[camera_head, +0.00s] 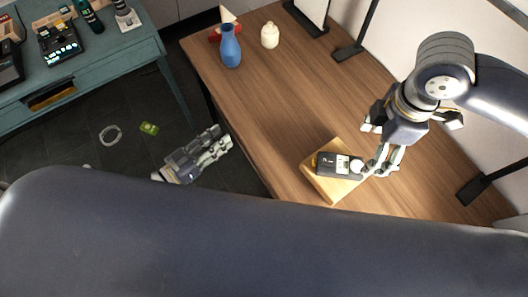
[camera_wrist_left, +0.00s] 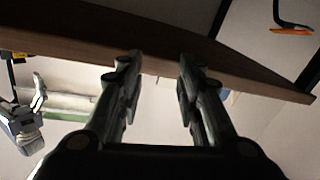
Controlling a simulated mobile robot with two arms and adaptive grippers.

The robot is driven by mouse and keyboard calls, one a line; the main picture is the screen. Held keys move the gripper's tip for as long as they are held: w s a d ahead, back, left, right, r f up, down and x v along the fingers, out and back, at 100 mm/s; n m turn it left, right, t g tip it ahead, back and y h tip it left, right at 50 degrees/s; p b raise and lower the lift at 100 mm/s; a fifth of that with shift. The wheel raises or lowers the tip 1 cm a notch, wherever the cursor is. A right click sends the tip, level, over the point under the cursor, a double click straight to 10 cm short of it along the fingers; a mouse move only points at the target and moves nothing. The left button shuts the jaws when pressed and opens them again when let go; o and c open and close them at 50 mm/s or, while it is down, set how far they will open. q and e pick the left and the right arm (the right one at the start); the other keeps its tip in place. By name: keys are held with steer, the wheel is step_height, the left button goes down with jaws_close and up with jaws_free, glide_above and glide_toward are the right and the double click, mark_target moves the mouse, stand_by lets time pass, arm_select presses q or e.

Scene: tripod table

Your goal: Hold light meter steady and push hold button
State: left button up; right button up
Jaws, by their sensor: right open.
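The light meter (camera_head: 338,164) is a small dark device with a pale face and a white dome at its right end. It lies on a light wooden block (camera_head: 325,187) near the table's front edge. My right gripper (camera_head: 381,168) is over the block's right side, its fingers open beside the dome; whether they touch it I cannot tell. The hold button is too small to make out. My left gripper (camera_head: 222,142) is off the table's left edge, away from the meter. In the left wrist view it (camera_wrist_left: 156,66) is open and empty, fingers spread.
The wooden table (camera_head: 285,95) has free room in its middle. A blue vase (camera_head: 231,47), a cream jar (camera_head: 269,36) and black stands (camera_head: 352,50) are at the back. A teal desk (camera_head: 110,60) with devices stands at the left. A green item (camera_head: 149,128) lies on the floor.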

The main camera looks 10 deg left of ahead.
mark_target(359, 164)
arm_select(q)
steer(key=s+d+r+m+g+h, duration=0.1)
steer(key=d+r+m+g+h, duration=0.1)
steer(key=d+m+g, duration=0.2)
steer(key=s+d+r+m+g+h, duration=0.2)
steer(key=d+r+m+g+h, duration=0.1)
steer(key=d+m+g, duration=0.1)
steer(key=s+d+r+m+g+h, duration=0.1)
steer(key=d+r+m+g+h, duration=0.1)
steer(key=d+r+m+g, duration=0.1)
steer(key=shift+s+d+m+g+h, duration=0.2)
steer(key=shift+d+m, duration=0.1)
steer(key=shift+d, duration=0.3)
steer(key=shift+s+d+m+g+h, duration=0.1)
steer(key=shift+d+m+g+h, duration=0.15)
steer(key=shift+d, duration=0.35)
steer(key=shift+s+d+f+m+g+y, duration=0.25)
steer(key=shift+s+d+m+g, duration=0.2)
steer(key=shift+m+g, duration=0.3)
arm_select(e)
steer(key=shift+f, duration=0.15)
arm_select(q)
steer(key=shift+d+f, duration=0.1)
arm_select(e)
step_height(359, 164, down, 11)
steer(key=shift+r, duration=0.2)
